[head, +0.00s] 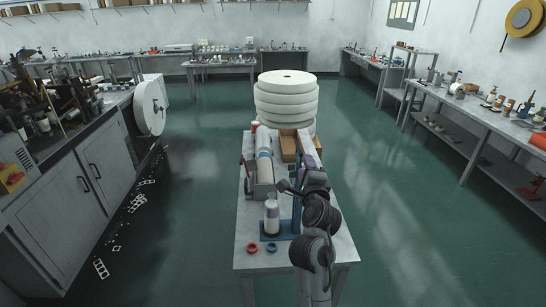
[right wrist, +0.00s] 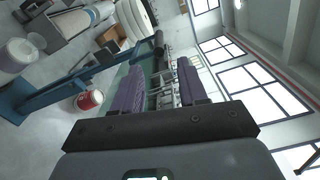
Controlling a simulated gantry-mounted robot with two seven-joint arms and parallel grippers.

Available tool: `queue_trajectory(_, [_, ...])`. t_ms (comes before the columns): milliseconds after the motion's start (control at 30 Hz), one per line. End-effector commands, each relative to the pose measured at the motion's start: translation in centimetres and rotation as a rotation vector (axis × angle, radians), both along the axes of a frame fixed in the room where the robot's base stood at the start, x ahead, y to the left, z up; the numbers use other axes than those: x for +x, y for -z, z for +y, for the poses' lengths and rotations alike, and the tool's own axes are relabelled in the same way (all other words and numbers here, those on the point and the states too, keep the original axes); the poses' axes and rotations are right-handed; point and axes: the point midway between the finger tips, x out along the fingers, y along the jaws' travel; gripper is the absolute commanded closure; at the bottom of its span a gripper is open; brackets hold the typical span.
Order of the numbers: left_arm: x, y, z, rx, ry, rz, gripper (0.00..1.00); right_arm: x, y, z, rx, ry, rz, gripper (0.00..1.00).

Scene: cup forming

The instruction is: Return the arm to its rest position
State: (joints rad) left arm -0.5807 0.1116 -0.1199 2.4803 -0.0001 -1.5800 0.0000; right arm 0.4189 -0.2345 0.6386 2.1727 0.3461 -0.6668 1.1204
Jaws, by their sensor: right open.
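My right gripper (head: 309,162) is over the right side of the grey worktable (head: 308,251), beside the blue press stand (head: 297,208). A white and grey cylindrical piece (head: 271,217) stands upright on the stand's base, left of my arm. The blue frame also shows in the right wrist view (right wrist: 48,88). My left gripper is not in view.
A white roll (head: 264,166) lies at the table's left; a cardboard box (head: 289,147) is behind. Large stacked white rolls (head: 286,100) stand beyond. The floor right of the table is clear.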

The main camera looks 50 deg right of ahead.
Motion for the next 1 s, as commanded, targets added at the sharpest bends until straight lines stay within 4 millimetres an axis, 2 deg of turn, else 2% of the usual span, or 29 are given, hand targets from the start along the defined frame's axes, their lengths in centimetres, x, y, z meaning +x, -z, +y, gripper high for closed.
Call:
queue_trajectory(167, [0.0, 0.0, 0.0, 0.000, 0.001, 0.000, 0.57, -0.2, 1.0, 0.0, 0.000, 0.001, 0.022, 0.58])
queue_trajectory(333, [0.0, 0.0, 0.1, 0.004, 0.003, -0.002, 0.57, -1.3, 4.9, -0.1, -0.030, -0.006, 0.132, 0.58])
queue_trajectory(467, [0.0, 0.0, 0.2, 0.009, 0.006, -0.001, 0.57, -1.9, 8.3, 1.8, -0.108, -0.066, 0.261, 0.58])
queue_trajectory(567, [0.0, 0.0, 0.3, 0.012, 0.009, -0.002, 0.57, -1.9, 11.5, 5.3, -0.183, -0.180, 0.395, 0.58])
queue_trajectory(667, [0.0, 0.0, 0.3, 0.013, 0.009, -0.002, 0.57, -2.4, 15.8, 10.4, -0.277, -0.354, 0.592, 0.58])
queue_trajectory(700, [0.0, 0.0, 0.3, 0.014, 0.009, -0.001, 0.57, -2.9, 17.8, 12.7, -0.319, -0.438, 0.683, 0.58])
queue_trajectory(767, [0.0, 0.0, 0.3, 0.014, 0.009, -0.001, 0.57, -4.0, 20.5, 16.2, -0.386, -0.566, 0.814, 0.58])
queue_trajectory(900, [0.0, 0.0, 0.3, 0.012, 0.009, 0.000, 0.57, -8.2, 26.1, 23.8, -0.553, -0.876, 1.094, 0.58])
queue_trajectory(1000, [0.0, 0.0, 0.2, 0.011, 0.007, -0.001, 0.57, -12.0, 28.9, 28.5, -0.691, -1.109, 1.260, 0.58])
